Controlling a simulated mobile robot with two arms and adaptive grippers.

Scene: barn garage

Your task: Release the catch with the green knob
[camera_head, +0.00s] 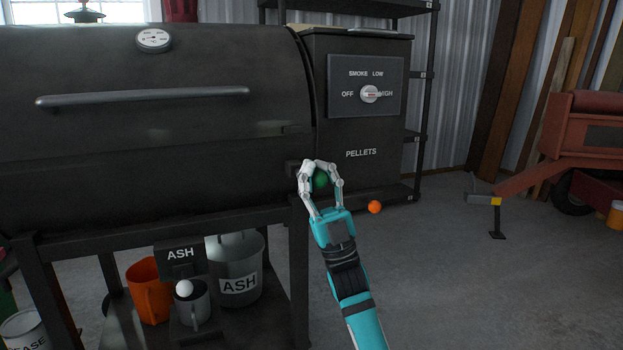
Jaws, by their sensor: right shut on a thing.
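The green knob (321,180) sits at the right end of the black smoker barrel (140,130), low beside the pellet box. My right gripper (322,168) is around the green knob, with a finger on each side, and is shut on it. The fingers and palm hide part of the knob. The catch itself is mostly hidden behind the gripper; a small dark block (291,168) shows just left of the fingers. My left gripper does not show.
An orange ball knob (375,207) is close to the right of my gripper. The pellet box (361,170) with its dial (370,94) stands behind. A shelf below holds an orange bucket (148,290) and an ash bucket (240,265). Open floor lies to the right, before a red machine (590,140).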

